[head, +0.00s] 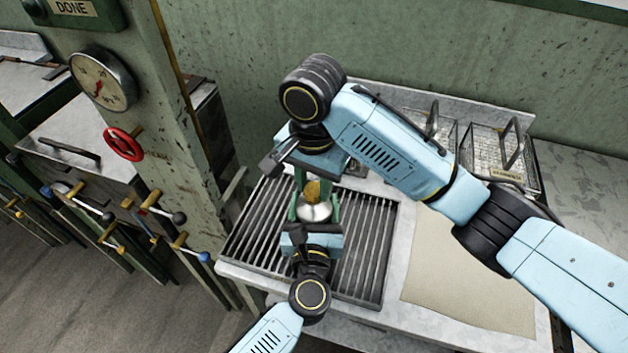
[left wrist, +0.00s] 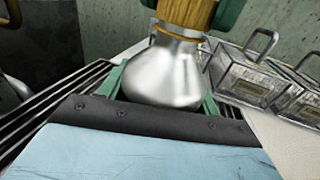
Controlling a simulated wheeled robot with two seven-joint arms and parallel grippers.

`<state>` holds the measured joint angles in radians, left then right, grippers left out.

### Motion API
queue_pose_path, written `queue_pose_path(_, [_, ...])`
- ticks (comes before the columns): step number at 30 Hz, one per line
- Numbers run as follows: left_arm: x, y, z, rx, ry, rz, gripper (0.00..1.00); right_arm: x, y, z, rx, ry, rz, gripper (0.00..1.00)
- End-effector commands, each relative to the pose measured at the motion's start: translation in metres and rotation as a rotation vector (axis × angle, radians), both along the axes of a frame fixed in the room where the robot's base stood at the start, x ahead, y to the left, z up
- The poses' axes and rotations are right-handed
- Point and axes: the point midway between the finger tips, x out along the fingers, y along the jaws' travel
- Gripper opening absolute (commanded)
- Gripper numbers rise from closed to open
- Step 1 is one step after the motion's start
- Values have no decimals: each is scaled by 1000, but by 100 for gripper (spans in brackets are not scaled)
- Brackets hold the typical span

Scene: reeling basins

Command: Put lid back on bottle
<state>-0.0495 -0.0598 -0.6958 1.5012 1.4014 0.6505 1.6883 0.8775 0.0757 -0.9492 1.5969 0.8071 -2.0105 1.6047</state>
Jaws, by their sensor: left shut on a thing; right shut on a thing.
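A shiny metal bottle (head: 315,212) with a rounded body stands between the green fingers of my left gripper (head: 313,216), above the slatted rack. The same bottle (left wrist: 163,75) fills the middle of the left wrist view. My right gripper (head: 312,183) reaches down from above and is shut on the brown, wood-like lid (head: 313,189). In the left wrist view the lid (left wrist: 187,12) is directly over the bottle's neck, in line with it, with an orange-brown ring at the neck. I cannot tell whether the lid is fully seated.
The slatted metal rack (head: 250,235) lies under the grippers. A beige cloth (head: 470,275) lies to its right on the pale counter. Metal boxes with handles (head: 500,150) stand behind. A green pillar (head: 185,150) with a gauge (head: 101,80) and red handwheel (head: 124,143) rises on the left.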

Motion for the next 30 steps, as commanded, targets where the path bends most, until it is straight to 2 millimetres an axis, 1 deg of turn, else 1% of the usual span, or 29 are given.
queue_pose_path(3, [0, 0, -1, 1, 2, 0, 0, 0, 1, 1, 2, -1, -225, 10])
queue_pose_path(12, [0, 0, -1, 1, 2, 0, 0, 1, 1, 0, 2, -1, -781, 10])
queue_pose_path(15, [0, 0, -1, 1, 2, 0, 0, 1, 1, 0, 2, -1, -899, 10])
queue_pose_path(19, [0, 0, -1, 1, 2, 0, 0, 1, 1, 0, 2, -2, -890, 10])
queue_pose_path(20, [0, 0, -1, 1, 2, 0, 0, 1, 1, 0, 2, -2, -889, 33])
queue_pose_path(24, [0, 0, -1, 0, 2, 0, 0, 1, 1, 0, 1, -1, -888, 52])
queue_pose_path(25, [0, 0, -1, 0, 2, 0, 0, 1, 1, 0, 1, -1, -888, 56])
queue_pose_path(30, [0, 0, -1, 0, 2, 0, 0, 1, 1, 0, 1, -1, -887, 56])
